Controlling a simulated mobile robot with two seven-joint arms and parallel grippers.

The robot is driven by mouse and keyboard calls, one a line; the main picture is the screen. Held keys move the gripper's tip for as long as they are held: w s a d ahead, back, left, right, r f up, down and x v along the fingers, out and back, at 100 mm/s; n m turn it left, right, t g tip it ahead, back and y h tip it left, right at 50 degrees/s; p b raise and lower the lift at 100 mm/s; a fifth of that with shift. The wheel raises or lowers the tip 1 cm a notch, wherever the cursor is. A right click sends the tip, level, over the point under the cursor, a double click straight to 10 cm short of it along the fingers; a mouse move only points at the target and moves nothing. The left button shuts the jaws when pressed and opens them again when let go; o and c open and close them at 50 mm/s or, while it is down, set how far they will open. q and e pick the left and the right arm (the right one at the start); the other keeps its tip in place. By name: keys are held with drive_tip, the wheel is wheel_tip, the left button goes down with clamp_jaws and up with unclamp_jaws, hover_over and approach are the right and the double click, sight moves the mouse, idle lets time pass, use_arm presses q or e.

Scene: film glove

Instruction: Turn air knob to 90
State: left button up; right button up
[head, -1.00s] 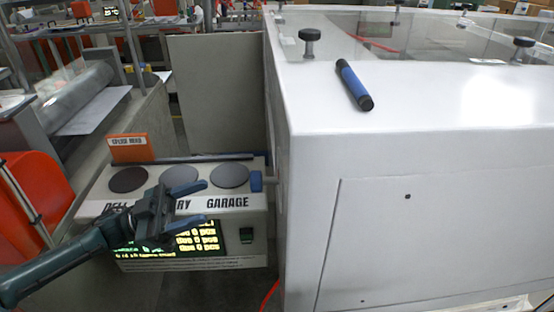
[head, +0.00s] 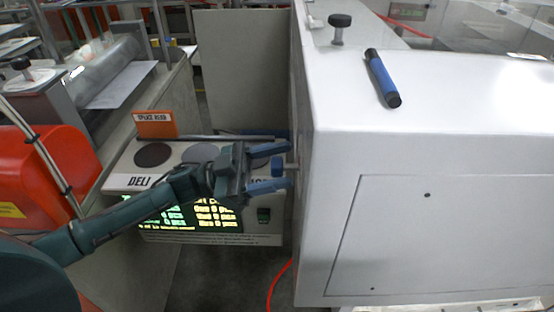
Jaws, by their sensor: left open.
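The air knob (head: 278,166) is a small blue knob on a short stem at the left side of the white machine (head: 420,130). My left gripper (head: 287,165) reaches in from the left and is open. One finger lies above the knob and one below it in the picture, so the knob shows between them. I cannot tell whether the fingers touch it. No scale on the knob is readable. My right gripper is not in view.
Behind my gripper is a box with round dark pads (head: 152,155), a lit yellow-green display (head: 215,213) and an orange sign (head: 155,124). A blue marker (head: 382,78) and a black knob (head: 340,22) are on the machine's top. A red cable (head: 275,285) lies below.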

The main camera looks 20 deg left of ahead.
use_arm(q)
drive_tip(key=shift+d, duration=0.2)
drive_tip(key=c, duration=1)
drive_tip(key=shift+o, duration=0.2)
